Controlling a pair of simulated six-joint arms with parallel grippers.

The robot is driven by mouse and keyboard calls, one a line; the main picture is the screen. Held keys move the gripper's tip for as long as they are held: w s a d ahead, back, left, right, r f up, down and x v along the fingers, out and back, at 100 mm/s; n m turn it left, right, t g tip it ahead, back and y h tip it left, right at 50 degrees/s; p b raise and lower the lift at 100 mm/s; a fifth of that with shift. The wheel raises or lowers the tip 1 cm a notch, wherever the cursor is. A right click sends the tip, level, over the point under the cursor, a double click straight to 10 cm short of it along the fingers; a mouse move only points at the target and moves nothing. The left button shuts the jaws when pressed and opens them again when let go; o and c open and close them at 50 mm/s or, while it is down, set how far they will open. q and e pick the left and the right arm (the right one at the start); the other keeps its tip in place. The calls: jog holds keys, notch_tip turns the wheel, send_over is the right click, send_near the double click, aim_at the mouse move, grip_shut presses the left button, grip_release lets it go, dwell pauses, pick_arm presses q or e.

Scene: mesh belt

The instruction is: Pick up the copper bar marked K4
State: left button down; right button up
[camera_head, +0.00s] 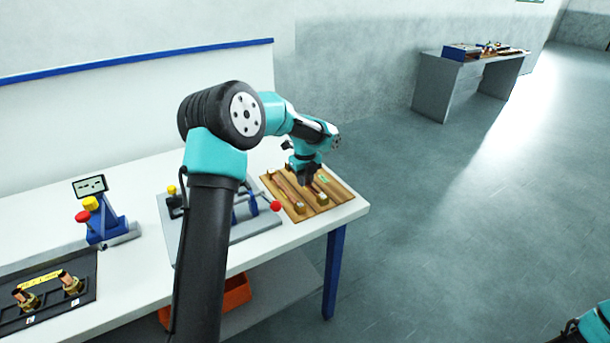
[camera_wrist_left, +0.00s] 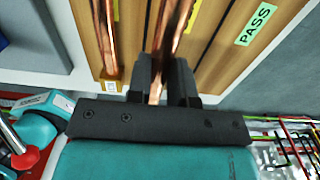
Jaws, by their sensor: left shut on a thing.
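My left gripper (camera_head: 307,182) reaches down over a wooden board (camera_head: 338,191) at the right end of the white table. In the left wrist view its two dark fingers (camera_wrist_left: 162,88) are shut on a copper bar (camera_wrist_left: 160,50). The bar runs lengthwise with the board's grooves; I cannot tell whether it is clear of the board. A second copper bar (camera_wrist_left: 108,40) lies to its left, its end at a small brass block (camera_wrist_left: 110,86). No K4 mark is legible on either bar. My right gripper is out of view; only a bit of my right arm shows.
A green PASS label (camera_wrist_left: 257,23) is on the board's right part. A grey plate with a red-knobbed lever (camera_head: 276,206) stands left of the board. A blue stand with a small screen (camera_head: 90,186) and a dark tray (camera_head: 88,291) are further left. Open floor lies right.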

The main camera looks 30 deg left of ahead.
aim_at(322, 199)
pick_arm(q)
jog(key=s+d, duration=0.2)
jog(key=s, duration=0.1)
jog(key=s+d, duration=0.2)
jog(key=s, duration=0.1)
jog(key=s+d+r, duration=0.1)
jog(key=s+d, duration=0.1)
jog(key=s, duration=0.2)
jog(key=shift+r, duration=0.1)
